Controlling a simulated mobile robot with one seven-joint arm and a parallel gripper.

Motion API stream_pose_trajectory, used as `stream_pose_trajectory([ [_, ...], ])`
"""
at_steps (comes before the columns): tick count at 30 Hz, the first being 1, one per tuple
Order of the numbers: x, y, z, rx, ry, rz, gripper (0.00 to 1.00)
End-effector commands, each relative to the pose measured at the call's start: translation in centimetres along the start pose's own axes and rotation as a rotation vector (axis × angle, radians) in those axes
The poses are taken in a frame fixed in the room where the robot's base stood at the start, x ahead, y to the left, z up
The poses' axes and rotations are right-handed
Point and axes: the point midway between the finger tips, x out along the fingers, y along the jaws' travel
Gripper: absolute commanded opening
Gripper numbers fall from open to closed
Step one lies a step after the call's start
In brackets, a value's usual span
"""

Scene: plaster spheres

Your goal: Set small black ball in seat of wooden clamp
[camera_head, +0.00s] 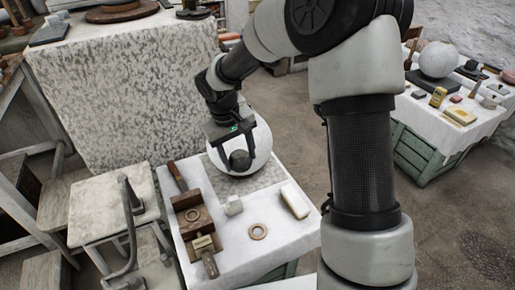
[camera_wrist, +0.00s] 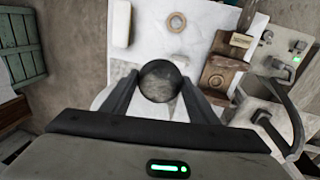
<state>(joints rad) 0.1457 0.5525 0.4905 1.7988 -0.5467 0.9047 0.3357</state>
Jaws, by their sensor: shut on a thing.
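The small black ball (camera_head: 240,161) is held between the two fingers of my gripper (camera_head: 238,158). In the wrist view the ball (camera_wrist: 160,81) sits between the dark fingertips, with a finger on each side. The wooden clamp (camera_head: 187,228) lies on the white-covered table, lower left of my gripper in the head view. In the wrist view the clamp (camera_wrist: 217,78) is to the right of the ball. The ball is above the table and apart from the clamp.
A large white sphere (camera_head: 262,146) stands close behind my gripper. A pale block (camera_head: 295,201), a small grey block (camera_head: 234,205) and a tan ring (camera_head: 258,231) lie on the white-covered table (camera_head: 285,236). A curved metal-armed device (camera_head: 130,215) stands at left.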

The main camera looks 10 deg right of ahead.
Motion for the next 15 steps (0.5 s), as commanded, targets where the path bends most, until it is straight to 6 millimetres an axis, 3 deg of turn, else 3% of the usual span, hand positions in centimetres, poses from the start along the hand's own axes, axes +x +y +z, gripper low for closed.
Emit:
stream_pose_trajectory([
  [7,3.8,-6.9,-3.7,-0.244,0.043,-0.004,0.15],
  [15,8.3,-14.4,-5.6,-0.496,0.083,0.006,0.15],
])
